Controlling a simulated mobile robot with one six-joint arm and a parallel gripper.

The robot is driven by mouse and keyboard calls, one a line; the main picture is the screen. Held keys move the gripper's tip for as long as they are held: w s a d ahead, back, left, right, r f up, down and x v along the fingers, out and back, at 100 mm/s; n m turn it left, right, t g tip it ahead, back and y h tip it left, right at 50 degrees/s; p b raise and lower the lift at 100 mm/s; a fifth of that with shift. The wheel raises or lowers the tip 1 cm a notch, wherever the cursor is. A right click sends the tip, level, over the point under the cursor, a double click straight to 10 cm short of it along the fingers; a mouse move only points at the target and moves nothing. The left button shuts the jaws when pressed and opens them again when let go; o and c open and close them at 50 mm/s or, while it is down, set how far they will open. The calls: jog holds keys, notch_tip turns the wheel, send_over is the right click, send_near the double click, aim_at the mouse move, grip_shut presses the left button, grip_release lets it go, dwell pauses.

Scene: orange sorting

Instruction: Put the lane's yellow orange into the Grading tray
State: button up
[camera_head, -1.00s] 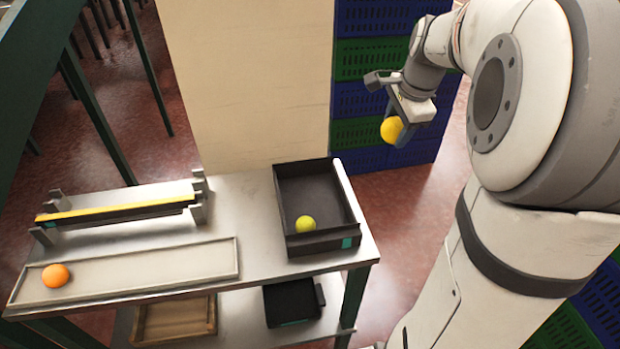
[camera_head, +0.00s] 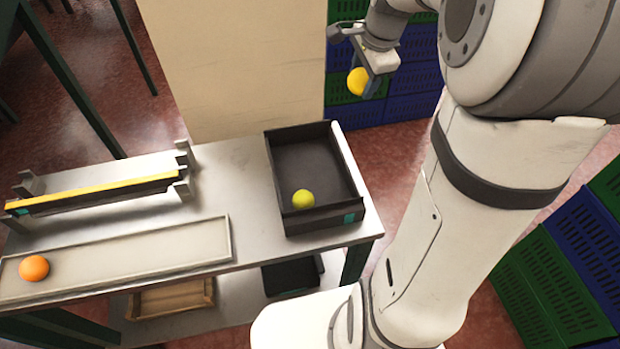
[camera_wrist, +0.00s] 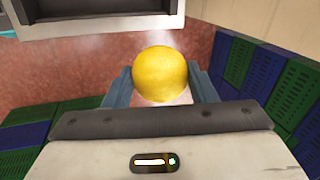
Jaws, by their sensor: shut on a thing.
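A yellow orange (camera_head: 358,82) is held between the fingers of my gripper (camera_head: 368,86), up in the air behind and to the right of the table's black tray. In the wrist view the yellow orange (camera_wrist: 160,75) sits between the two fingertips (camera_wrist: 160,88), which are shut on it. The black tray (camera_head: 349,216), with a teal label on its front, stands at the table's right end. A yellow-green fruit (camera_head: 303,199) lies inside it near the front wall. I cannot tell from any lettering whether this is the Grading tray. A tray edge (camera_wrist: 100,22) shows at the top of the wrist view.
An orange fruit (camera_head: 34,268) lies at the left end of the long shallow lane (camera_head: 150,257). A yellow-topped bar on brackets (camera_head: 95,190) stands behind it. A black bin (camera_head: 290,277) and a wooden tray (camera_head: 170,300) are on the lower shelf. Stacked crates (camera_head: 415,80) stand behind.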

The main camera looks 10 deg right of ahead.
jog(key=n+b, duration=0.2)
jog(key=b, duration=0.1)
send_over(317, 158)
jog(key=s, duration=0.1)
notch_tip(317, 158, down, 10)
jog(key=shift+y, duration=0.3)
jog(key=f, duration=0.5)
jog(key=shift+d+f, duration=0.2)
jog(key=shift+f, duration=2.3)
jog(key=shift+f, duration=0.15)
jog(key=o, duration=1)
